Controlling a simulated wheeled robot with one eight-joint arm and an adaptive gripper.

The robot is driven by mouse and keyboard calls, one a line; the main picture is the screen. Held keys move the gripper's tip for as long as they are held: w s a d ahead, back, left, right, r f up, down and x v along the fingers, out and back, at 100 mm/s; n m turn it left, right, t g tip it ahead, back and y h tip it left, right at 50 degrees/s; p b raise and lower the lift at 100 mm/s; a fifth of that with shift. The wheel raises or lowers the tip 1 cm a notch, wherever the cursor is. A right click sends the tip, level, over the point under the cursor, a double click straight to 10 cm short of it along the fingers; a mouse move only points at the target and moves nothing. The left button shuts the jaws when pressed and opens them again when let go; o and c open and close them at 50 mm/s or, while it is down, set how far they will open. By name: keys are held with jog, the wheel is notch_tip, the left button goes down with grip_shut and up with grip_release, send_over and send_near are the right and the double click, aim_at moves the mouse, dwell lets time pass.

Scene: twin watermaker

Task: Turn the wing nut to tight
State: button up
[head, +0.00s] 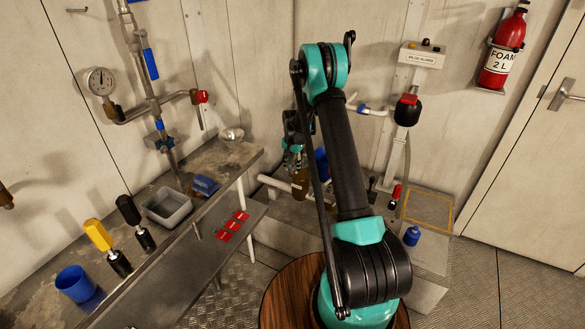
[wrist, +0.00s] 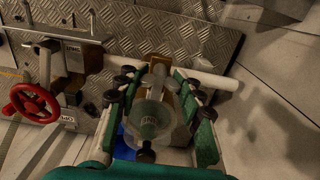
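In the wrist view my gripper (wrist: 155,80) points at a fitting on a white pipe (wrist: 212,78). Its two green-and-black fingers stand apart, one on each side of a brownish metal body (wrist: 182,101) and a clear round bowl (wrist: 150,116). Gaps show between the bowl and both fingers. A small grey metal piece (wrist: 159,69) stands up between the fingertips; I cannot tell for sure whether it is the wing nut. In the head view my gripper (head: 294,160) is low behind my arm, over the brown fitting (head: 300,183), and mostly hidden.
A steel bench (head: 185,230) with a grey tray (head: 167,206) stands at left in the head view.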

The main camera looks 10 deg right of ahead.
jog(key=shift+o, duration=1.1)
jog(key=shift+r, duration=0.1)
notch_tip(320, 180, up, 12)
